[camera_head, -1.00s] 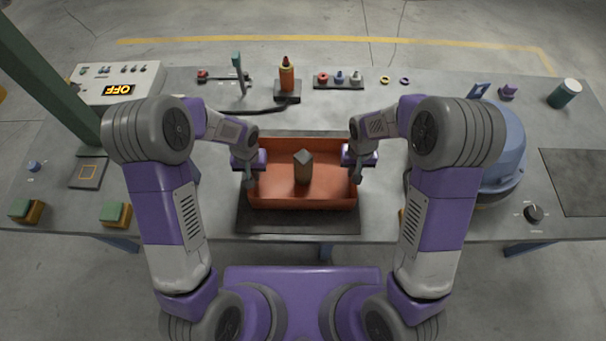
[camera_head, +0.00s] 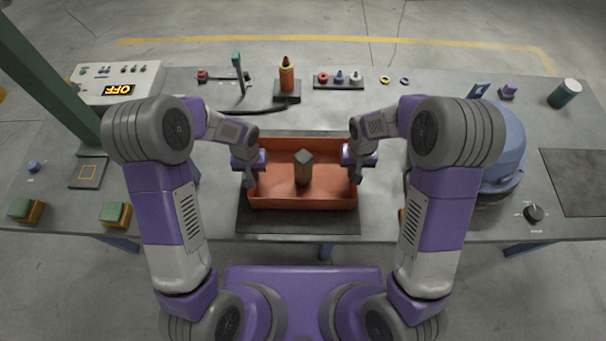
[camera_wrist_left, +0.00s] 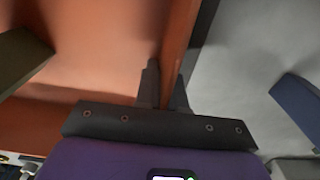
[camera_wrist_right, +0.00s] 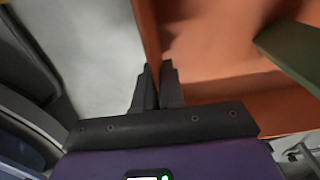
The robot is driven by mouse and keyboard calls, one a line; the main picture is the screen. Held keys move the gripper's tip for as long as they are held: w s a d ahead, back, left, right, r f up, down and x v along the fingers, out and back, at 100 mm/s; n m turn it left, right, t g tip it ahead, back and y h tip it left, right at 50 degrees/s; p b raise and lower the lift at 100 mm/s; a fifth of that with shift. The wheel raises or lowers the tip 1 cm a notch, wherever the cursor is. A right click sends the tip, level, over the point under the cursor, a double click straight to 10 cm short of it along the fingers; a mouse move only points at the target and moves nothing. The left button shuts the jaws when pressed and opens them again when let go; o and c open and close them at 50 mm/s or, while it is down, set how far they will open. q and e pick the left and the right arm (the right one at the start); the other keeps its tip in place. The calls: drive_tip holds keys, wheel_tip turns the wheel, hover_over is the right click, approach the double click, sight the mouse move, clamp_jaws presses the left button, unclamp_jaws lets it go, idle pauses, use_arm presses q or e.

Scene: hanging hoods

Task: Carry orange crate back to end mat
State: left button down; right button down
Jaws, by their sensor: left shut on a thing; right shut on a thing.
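The orange crate (camera_head: 325,203) is in the middle of the table, over a dark mat (camera_head: 298,222) whose front part shows; I cannot tell if it touches the mat. An upright dark block (camera_head: 303,168) stands inside. My left gripper (camera_head: 251,180) is shut on the crate's left wall and my right gripper (camera_head: 356,178) on its right wall. In the left wrist view the crate wall (camera_wrist_left: 180,35) runs between the fingers (camera_wrist_left: 164,85). In the right wrist view the fingers (camera_wrist_right: 158,85) straddle the other wall (camera_wrist_right: 148,30).
A blue domed machine (camera_head: 508,150) stands right of the crate. A bottle on a base (camera_head: 287,78) and a black cable (camera_head: 255,110) lie behind it. Green-topped blocks (camera_head: 115,213) are at the front left. Another dark mat (camera_head: 580,182) lies at the far right.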

use_arm(q)
drive_tip(key=shift+r, duration=0.15)
use_arm(e)
drive_tip(key=shift+w+r, duration=0.1)
drive_tip(key=shift+r, duration=0.1)
